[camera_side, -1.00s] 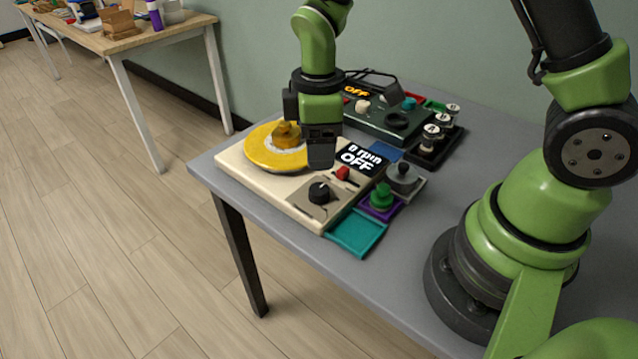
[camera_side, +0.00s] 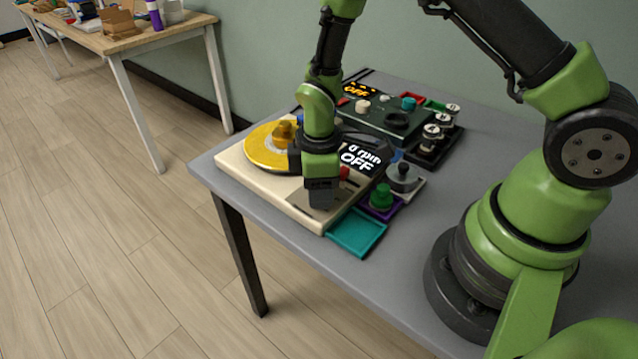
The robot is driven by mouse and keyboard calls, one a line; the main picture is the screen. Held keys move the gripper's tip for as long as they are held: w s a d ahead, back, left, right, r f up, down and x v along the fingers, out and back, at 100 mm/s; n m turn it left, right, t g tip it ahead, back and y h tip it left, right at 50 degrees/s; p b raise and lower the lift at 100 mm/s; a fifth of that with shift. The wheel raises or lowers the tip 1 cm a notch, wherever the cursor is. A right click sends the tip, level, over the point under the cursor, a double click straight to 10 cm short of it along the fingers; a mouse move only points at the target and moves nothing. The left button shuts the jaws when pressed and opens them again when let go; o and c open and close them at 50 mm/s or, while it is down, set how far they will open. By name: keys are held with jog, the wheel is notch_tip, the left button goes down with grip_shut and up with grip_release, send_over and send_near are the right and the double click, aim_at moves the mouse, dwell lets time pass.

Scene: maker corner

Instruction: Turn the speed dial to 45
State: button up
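The cream turntable unit (camera_side: 268,193) sits near the table's front left corner, with a yellow disc (camera_side: 262,158) on top. Its display (camera_side: 361,158) reads 0 rpm and OFF. My gripper (camera_side: 322,202) points down over the unit's front panel, where the black dial is. The dial is hidden behind the gripper, so I cannot tell whether they touch or what the dial points at. The finger gap is not clear from this side. A red switch (camera_side: 344,173) shows just right of the gripper.
A teal tray (camera_side: 357,232), a green knob on a purple tray (camera_side: 381,197) and a grey knob piece (camera_side: 403,178) stand close to the right. A dark control box (camera_side: 385,122) also showing OFF and a rack of labelled pieces (camera_side: 436,138) are behind.

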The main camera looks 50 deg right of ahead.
jog(key=c, duration=0.5)
jog(key=shift+c, duration=0.2)
